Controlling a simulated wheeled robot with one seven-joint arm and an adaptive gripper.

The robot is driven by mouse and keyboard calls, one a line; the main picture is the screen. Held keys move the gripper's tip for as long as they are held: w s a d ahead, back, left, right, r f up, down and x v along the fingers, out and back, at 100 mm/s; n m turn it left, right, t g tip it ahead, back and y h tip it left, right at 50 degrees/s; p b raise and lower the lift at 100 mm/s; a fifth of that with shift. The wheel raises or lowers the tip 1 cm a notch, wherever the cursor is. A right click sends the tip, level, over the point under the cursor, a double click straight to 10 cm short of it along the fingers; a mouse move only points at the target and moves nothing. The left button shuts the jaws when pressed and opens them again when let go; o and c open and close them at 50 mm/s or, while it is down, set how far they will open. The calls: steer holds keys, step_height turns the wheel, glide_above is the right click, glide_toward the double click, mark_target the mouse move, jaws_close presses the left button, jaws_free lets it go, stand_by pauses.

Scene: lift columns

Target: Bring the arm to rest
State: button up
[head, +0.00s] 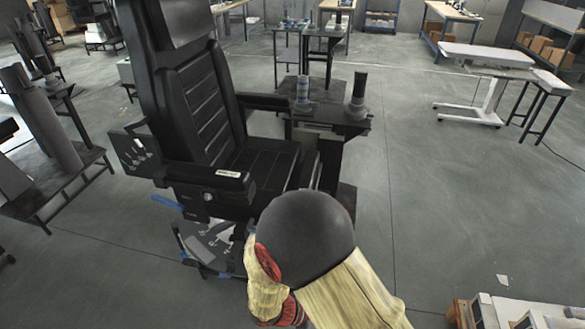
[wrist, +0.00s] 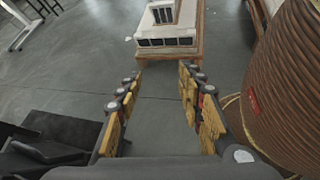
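My arm (head: 305,240) shows at the bottom centre of the head view as a dark rounded joint with pale yellow covering, in front of the black chair (head: 205,110). My gripper is hidden in the head view. In the wrist view my gripper (wrist: 158,74) is open, with its two yellow-padded fingers apart and nothing between them. Bare grey floor lies behind the gap. A white blocky object (wrist: 168,28) on a wooden pallet (wrist: 170,53) lies beyond the fingertips, apart from them.
A brown ribbed cylinder (wrist: 290,85) stands close to the right finger in the wrist view. A black part (wrist: 50,135) is at lower left. The chair's side console (head: 330,125) and a white-topped table (head: 487,56) stand farther off. Open floor (head: 455,200) lies to the right.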

steer(key=s+a+r+m+g+y, duration=0.1)
steer(key=s+a+r+m+y, duration=0.15)
steer(key=r+m+y, duration=0.45)
steer(key=s+a+r+m+y, duration=0.1)
steer(key=s+r+m+y, duration=0.3)
steer(key=r, duration=0.5)
steer(key=d+r+m+t, duration=0.2)
steer(key=d+r+m, duration=0.1)
steer(key=r, duration=0.4)
steer(key=d+r+m+t, duration=0.2)
steer(key=d+r+t, duration=0.1)
steer(key=r, duration=0.4)
steer(key=shift+s+d+r+m+y, duration=0.15)
steer(key=shift+s+r+m+y, duration=0.05)
steer(key=shift+s+m+y, duration=0.2)
